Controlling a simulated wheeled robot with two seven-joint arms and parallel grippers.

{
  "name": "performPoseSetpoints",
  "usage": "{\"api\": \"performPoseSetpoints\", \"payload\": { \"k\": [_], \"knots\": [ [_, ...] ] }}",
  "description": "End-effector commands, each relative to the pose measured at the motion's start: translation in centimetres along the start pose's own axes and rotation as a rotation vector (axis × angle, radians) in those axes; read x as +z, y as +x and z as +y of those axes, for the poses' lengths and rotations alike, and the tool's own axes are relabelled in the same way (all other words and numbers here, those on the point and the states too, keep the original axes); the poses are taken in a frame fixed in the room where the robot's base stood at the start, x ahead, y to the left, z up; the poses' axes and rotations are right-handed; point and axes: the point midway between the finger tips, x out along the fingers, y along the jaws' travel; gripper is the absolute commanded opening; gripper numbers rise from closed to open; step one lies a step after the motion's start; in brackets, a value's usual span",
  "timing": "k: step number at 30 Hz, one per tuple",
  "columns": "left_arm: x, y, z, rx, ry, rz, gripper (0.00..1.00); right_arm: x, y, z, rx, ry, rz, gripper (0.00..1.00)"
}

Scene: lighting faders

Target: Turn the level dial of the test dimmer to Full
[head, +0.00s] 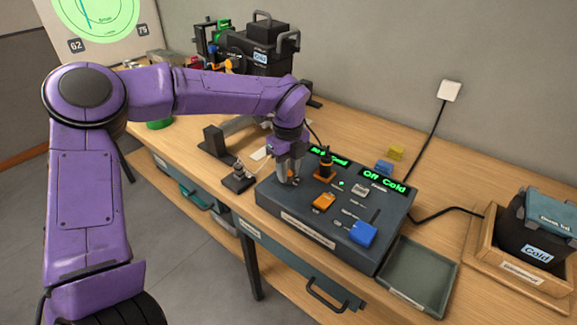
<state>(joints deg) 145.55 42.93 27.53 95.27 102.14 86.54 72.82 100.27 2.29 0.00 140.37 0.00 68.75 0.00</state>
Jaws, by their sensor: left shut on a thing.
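The test dimmer is a dark grey console (292,213) on the wooden bench, with green lit displays along its back; the right display (384,182) reads "Off Cold". My left gripper (289,181) points down at the console's left end. It is shut on what looks like the level dial; the fingers hide most of it, and a bit of orange shows beside them. The dial's pointer and scale cannot be read. An upright black and orange control (325,166), an orange slider cap (324,202) and a blue slider cap (362,234) stand to the right, apart from the gripper.
An empty grey-green tray (420,277) lies right of the console. A wooden box (515,280) holding a dark lamp labelled "Cold" stands at the far right. Black stage lamps (262,50) stand at the back. A cable runs to a wall socket (449,91).

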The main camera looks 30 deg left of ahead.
Motion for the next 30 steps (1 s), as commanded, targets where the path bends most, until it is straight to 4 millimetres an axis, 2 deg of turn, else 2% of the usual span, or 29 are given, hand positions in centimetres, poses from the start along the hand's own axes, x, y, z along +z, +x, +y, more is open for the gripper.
{"api": "performPoseSetpoints", "payload": {
  "k": [30],
  "knots": [
    [0.1, -0.6, -0.2, -0.005, 0.961, -0.005, 0.0, -2.4, -5.8, 0.5, 0.0, 0.0, 0.0, 0.0]
  ]
}}
